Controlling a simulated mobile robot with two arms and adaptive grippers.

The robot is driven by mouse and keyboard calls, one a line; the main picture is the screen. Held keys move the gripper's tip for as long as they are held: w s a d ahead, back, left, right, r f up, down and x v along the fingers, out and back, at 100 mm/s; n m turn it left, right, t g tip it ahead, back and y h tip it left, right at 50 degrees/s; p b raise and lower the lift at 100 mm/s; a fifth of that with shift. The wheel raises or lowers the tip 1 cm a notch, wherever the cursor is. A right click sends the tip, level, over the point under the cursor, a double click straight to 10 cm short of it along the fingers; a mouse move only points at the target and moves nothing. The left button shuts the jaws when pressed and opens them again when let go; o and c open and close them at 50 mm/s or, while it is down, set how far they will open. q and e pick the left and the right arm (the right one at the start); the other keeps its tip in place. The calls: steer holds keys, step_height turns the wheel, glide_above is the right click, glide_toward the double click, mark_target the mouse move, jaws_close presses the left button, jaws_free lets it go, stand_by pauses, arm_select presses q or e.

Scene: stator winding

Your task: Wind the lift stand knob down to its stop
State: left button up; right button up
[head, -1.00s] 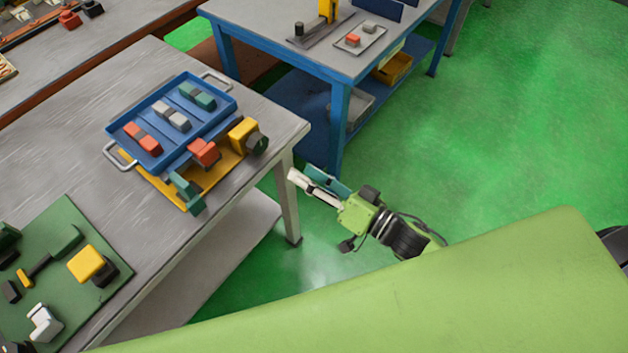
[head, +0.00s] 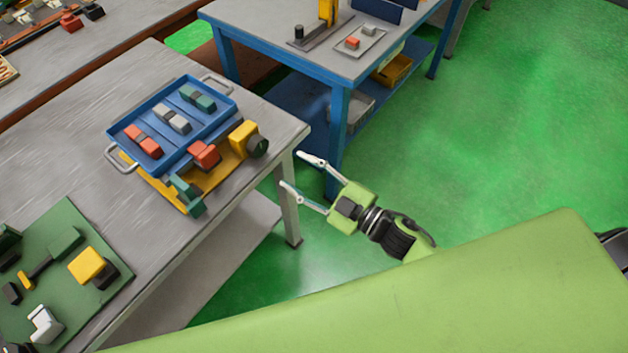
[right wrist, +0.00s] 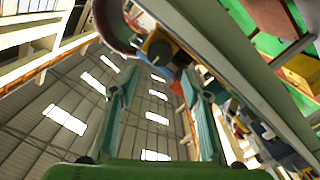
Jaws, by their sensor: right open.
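The lift stand has a yellow base plate (head: 160,190) on the near table. A blue tray (head: 150,163) with two grey handles sits over it. A yellow block (head: 243,134) at its right side carries the dark round knob (head: 257,146), which faces the table's right edge. My right gripper (head: 294,170) is open and empty, off the table's right edge, to the right of and below the knob, apart from it. In the right wrist view the knob (right wrist: 160,48) shows beyond and between the spread fingertips (right wrist: 158,75). My left gripper is not in view.
Red, grey and teal parts lie in the tray; a red block (head: 204,153) and a teal block (head: 187,192) stand beside it. A green board (head: 100,235) with tools lies at lower left. A blue table (head: 285,60) stands behind. Green floor is clear at right.

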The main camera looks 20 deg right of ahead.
steer(key=x, duration=1)
steer(key=shift+w+a, duration=0.2)
steer(key=shift+w, duration=0.1)
steer(key=shift+s+d+m, duration=0.1)
steer(key=shift+s+m, duration=0.05)
steer(key=shift+m, duration=0.55)
steer(key=m, duration=0.5)
steer(key=shift+s+m, duration=0.1)
steer(key=shift+m, duration=0.2)
steer(key=b, duration=0.2)
glide_toward(262, 149)
steer(key=v, duration=0.5)
steer(key=shift+s, duration=0.1)
